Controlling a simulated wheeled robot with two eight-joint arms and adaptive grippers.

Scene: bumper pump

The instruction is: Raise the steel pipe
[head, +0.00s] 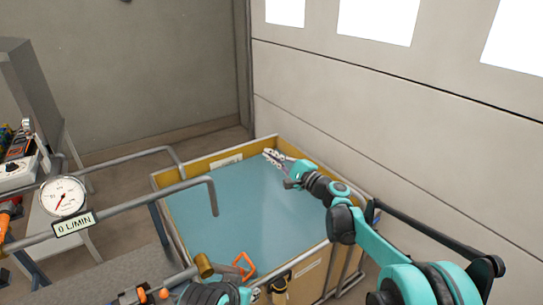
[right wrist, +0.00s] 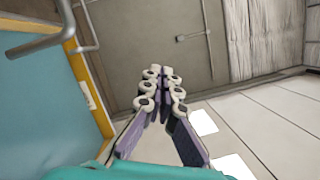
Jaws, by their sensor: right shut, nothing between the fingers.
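The steel pipe (head: 150,206) is a grey tube that runs from the left over the tank and ends in a downward bend above the blue surface. A grey bent pipe also shows at the upper left of the right wrist view (right wrist: 45,40). My right gripper (head: 272,156) is over the far right part of the tank, apart from the pipe and to the right of its bent end. In the right wrist view its fingers (right wrist: 160,88) are together with nothing between them. A teal and dark part of mine shows at the bottom edge, but no left fingers are visible.
The tank (head: 165,182) has a yellow rim and a flat blue inside. A second grey rail (head: 125,158) runs behind the pipe. A round gauge (head: 63,196) and a "0 L/MIN" display (head: 74,223) stand at left. An orange handle (head: 245,268) is at the near rim. A wall is close on the right.

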